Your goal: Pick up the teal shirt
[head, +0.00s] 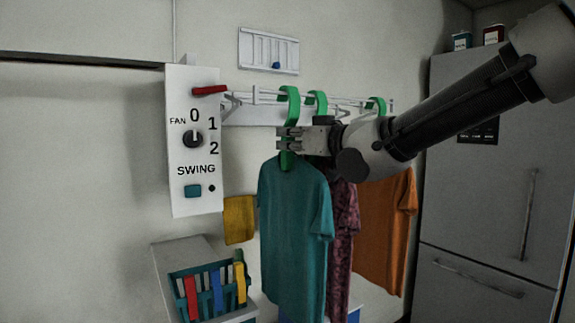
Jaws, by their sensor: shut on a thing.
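The teal shirt (293,235) hangs upright on a green hanger (290,95), whose hook is up at the white wall rack (258,95). I cannot tell whether the hook still rests on the rail. My gripper (284,139) comes in from the right and is shut on the neck of the green hanger, just above the shirt's collar. The shirt's lower end runs near the bottom of the picture.
A dark red patterned garment (343,225) and an orange shirt (387,230) hang close on the right. A fan control panel (194,140) stands out on the left. Below are a yellow cloth (240,219) and a teal basket (207,306). A grey fridge (490,190) stands right.

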